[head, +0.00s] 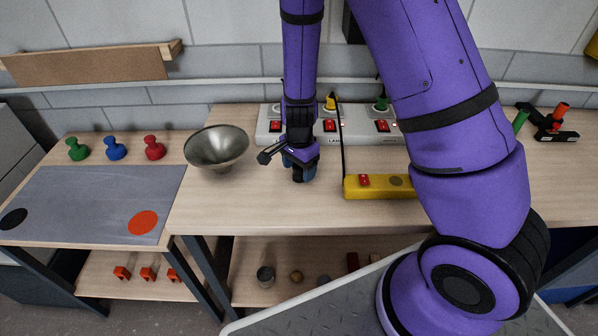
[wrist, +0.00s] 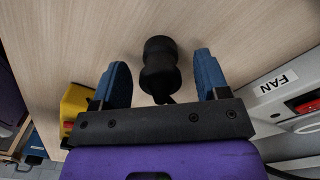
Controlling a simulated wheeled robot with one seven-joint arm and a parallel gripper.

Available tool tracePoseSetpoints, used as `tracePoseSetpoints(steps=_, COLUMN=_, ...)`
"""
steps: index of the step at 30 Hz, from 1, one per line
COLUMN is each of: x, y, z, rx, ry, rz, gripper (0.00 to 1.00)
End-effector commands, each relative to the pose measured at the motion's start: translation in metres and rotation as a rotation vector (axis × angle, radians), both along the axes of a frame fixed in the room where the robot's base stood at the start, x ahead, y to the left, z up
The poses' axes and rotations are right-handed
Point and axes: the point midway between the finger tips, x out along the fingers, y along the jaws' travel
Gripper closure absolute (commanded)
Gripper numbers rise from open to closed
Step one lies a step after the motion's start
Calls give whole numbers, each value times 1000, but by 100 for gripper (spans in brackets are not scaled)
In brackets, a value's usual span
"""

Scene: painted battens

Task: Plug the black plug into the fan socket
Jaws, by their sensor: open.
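The black plug (wrist: 160,68) is between the two blue fingers of my gripper (wrist: 161,58) in the wrist view, with a gap on each side. The fingers are open around it and do not grip it. In the head view my gripper (head: 300,174) points down over the table, and the plug cannot be made out there. The white socket strip (head: 262,134) stands behind my gripper. A FAN label (wrist: 276,83) and a red switch show on the strip at the right of the wrist view. The fan socket hole is hidden or out of view.
A yellow power block (head: 380,188) with a cord lies right of my gripper; it also shows in the wrist view (wrist: 75,104). A metal bowl (head: 217,148) stands close on the left. Yellow and green plugs sit in the strip. The table front is clear.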

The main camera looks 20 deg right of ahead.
Motion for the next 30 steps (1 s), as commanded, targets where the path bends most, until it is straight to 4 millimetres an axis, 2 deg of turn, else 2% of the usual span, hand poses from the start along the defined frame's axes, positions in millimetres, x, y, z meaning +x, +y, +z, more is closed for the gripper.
tracePoseSetpoints(steps=5, x=1, y=-1, z=-14, rx=0, ry=-1, rz=-2, gripper=32)
tracePoseSetpoints(steps=16, x=1, y=0, z=-16, rx=1, ry=-2, rz=-1, gripper=32)
tracePoseSetpoints(steps=21, x=1, y=0, z=-15, rx=1, ry=-2, rz=0, gripper=71)
tracePoseSetpoints(steps=23, x=1, y=0, z=-15, rx=1, ry=-2, rz=0, gripper=82)
tracePoseSetpoints(steps=30, x=1, y=0, z=-15, rx=1, ry=-2, rz=0, gripper=82)
